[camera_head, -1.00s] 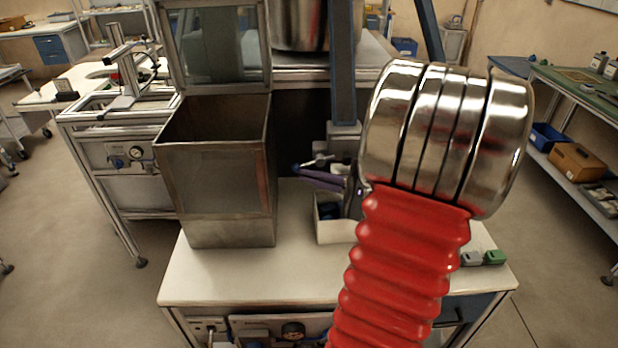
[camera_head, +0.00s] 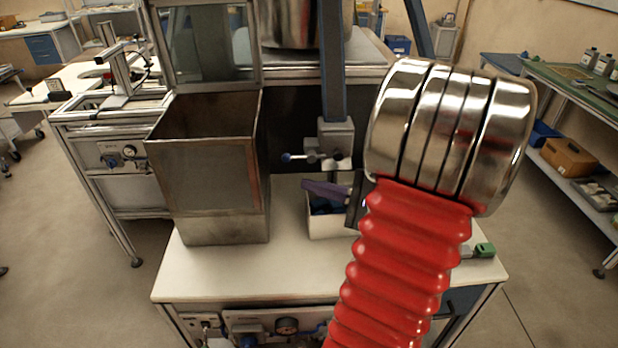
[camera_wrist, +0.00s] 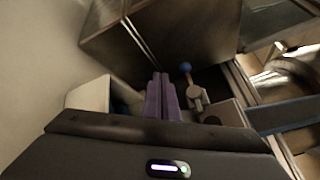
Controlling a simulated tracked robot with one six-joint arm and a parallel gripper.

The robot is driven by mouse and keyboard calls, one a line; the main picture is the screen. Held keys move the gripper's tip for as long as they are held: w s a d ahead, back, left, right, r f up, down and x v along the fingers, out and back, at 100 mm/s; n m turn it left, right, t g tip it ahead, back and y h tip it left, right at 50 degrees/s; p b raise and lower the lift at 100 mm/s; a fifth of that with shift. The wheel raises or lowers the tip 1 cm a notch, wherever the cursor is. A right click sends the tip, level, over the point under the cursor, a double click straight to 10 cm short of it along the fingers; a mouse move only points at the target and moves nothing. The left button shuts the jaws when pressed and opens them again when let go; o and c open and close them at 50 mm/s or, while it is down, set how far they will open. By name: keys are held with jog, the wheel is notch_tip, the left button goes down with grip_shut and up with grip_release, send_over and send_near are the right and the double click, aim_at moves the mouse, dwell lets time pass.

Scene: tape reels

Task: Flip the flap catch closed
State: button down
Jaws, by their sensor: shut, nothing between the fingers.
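The flap catch looks to be the small metal lever with a blue ball knob (camera_head: 286,157), on a grey block at the foot of a blue post. The lever lies roughly level, its knob pointing left. In the wrist view the blue knob (camera_wrist: 187,67) is just right of the fingertips, with its pivot below. My gripper (camera_head: 308,188) has purple fingers, shut and empty, just below the lever. In the wrist view the fingers (camera_wrist: 160,77) lie side by side, apparently apart from the knob. My red sleeve and metal wrist hide much of the right side.
An open metal bin (camera_head: 206,190) stands left of the catch, with a framed clear panel (camera_head: 205,45) upright above it. A small white box (camera_head: 326,228) sits under my fingers. The white bench top (camera_head: 215,270) is clear in front. A green block (camera_head: 485,250) lies at the right.

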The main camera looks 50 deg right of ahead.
jog(key=f+v, duration=0.2)
jog(key=v, duration=0.7)
jog(key=shift+s, duration=0.2)
jog(key=shift+d, duration=0.1)
dwell(0.3)
jog(key=w+a+n+g+y, duration=0.3)
jog(key=w+a, duration=0.1)
jog(key=a, duration=0.4)
jog(key=w+a+n+g+y, duration=0.2)
jog(key=w+a+n+g, duration=0.15)
jog(key=a, duration=0.45)
jog(key=s+a+f+n+g+h, duration=0.25)
jog(key=a+n+g, duration=0.55)
jog(key=a, duration=0.6)
jog(key=w+a+r+n+t+h, duration=0.1)
jog(key=a+r+n+t+h, duration=0.2)
jog(key=n, duration=0.5)
notch_tip(320, 180, up, 3)
jog(key=a+h, duration=0.1)
jog(key=h, duration=0.1)
jog(key=shift+a+r+t+h, duration=0.25)
jog(key=shift+a+t+h, duration=0.1)
jog(key=shift+a, duration=0.05)
